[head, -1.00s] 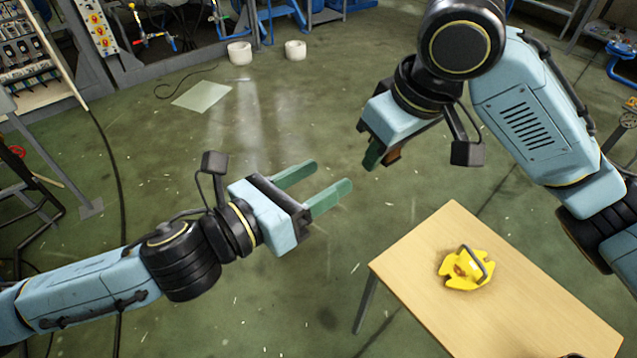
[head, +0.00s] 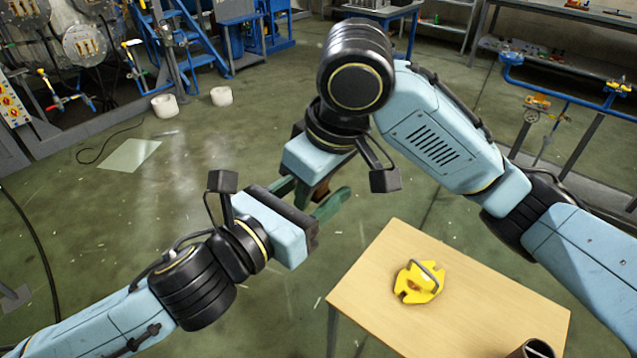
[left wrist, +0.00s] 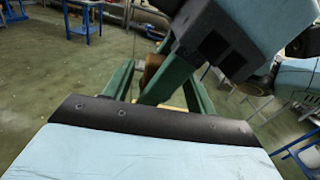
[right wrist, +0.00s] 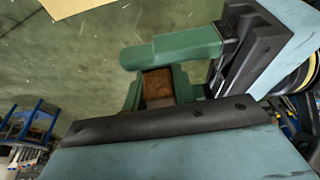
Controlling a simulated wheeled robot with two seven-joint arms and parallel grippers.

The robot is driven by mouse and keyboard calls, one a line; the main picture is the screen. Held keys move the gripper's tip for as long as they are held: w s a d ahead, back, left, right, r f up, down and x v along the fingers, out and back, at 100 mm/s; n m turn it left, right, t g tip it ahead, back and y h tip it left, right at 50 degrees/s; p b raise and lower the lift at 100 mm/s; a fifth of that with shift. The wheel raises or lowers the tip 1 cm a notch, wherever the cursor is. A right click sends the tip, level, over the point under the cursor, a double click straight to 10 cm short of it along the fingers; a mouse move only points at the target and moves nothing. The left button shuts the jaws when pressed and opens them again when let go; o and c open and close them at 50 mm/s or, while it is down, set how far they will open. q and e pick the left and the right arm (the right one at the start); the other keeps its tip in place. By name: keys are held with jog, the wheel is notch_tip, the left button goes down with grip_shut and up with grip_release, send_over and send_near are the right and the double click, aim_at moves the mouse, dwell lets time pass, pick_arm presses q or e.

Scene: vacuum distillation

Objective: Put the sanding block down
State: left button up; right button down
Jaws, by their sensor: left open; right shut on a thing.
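The sanding block, a brown block (head: 321,188), is held by my right gripper (head: 308,195), which is shut on it and points down. The block also shows between green fingers in the right wrist view (right wrist: 158,90) and, partly hidden, in the left wrist view (left wrist: 152,68). My left gripper (head: 314,192) is open, its green fingers spread on either side of the right gripper's fingers and the block. Whether the left fingers touch the block cannot be told.
A wooden table (head: 480,310) stands below right, with a yellow handled object (head: 418,283) and a dark cylinder (head: 532,349) on it. White rolls (head: 164,105) and a pale sheet (head: 130,155) lie on the green floor. Racks and pipework line the back.

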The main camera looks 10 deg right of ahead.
pick_arm(q)
jog(key=shift+w+d, duration=0.35)
jog(key=shift+d, duration=0.15)
jog(key=c, duration=0.9)
jog(key=shift+s, duration=0.1)
jog(key=shift+c, duration=0.8)
pick_arm(e)
jog(key=c, duration=1.1)
grip_release()
pick_arm(q)
jog(key=shift+s, duration=0.1)
pick_arm(e)
jog(key=shift+o, duration=0.2)
jog(key=shift+w, duration=0.1)
pick_arm(q)
jog(key=shift+d, duration=0.1)
pick_arm(e)
jog(key=shift+d+r, duration=0.1)
